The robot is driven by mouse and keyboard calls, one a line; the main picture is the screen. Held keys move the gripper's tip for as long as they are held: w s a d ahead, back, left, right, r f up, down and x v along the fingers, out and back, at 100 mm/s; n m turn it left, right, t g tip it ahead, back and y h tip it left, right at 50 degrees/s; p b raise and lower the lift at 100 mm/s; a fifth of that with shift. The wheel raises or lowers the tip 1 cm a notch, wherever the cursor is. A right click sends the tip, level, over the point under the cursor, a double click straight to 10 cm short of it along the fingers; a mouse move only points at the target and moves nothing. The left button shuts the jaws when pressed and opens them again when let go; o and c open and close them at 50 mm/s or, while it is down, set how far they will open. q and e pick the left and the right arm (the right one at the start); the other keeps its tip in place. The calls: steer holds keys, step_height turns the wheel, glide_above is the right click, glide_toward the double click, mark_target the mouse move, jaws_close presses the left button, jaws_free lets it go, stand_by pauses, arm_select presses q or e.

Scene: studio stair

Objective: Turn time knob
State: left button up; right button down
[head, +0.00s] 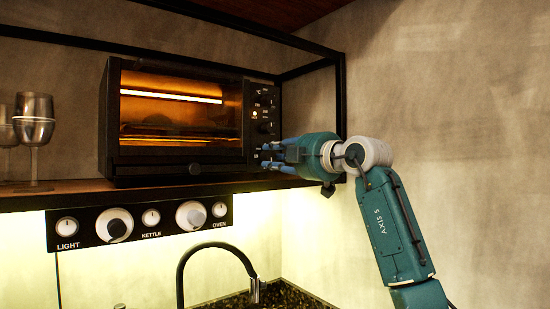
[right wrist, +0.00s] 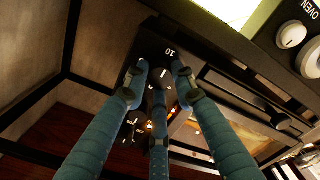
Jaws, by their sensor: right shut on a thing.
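A black toaster oven (head: 178,158) with a glowing orange window stands on the shelf. Its control panel on the right side carries a column of dark knobs; an upper knob (head: 265,101) and a middle knob (head: 265,127) show. My right gripper (head: 275,155) is at the lowest part of this panel, its fingers covering the bottom knob in the head view. In the right wrist view the blue fingers (right wrist: 160,82) close around a dark knob (right wrist: 157,75), the bottom one, which I take as the time knob. My left gripper is not in view.
The shelf (head: 75,190) has a black frame post (head: 341,100) close to my right gripper. Wine glasses (head: 34,125) stand at the left. Below are a switch panel (head: 140,237) and a black faucet (head: 215,246). The room right of the post is free.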

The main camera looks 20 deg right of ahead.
steer(key=c, duration=1.4)
jaws_free()
steer(key=shift+a+f, duration=0.1)
steer(key=shift+f, duration=0.1)
steer(key=shift+r, duration=0.1)
steer(key=v, duration=1.2)
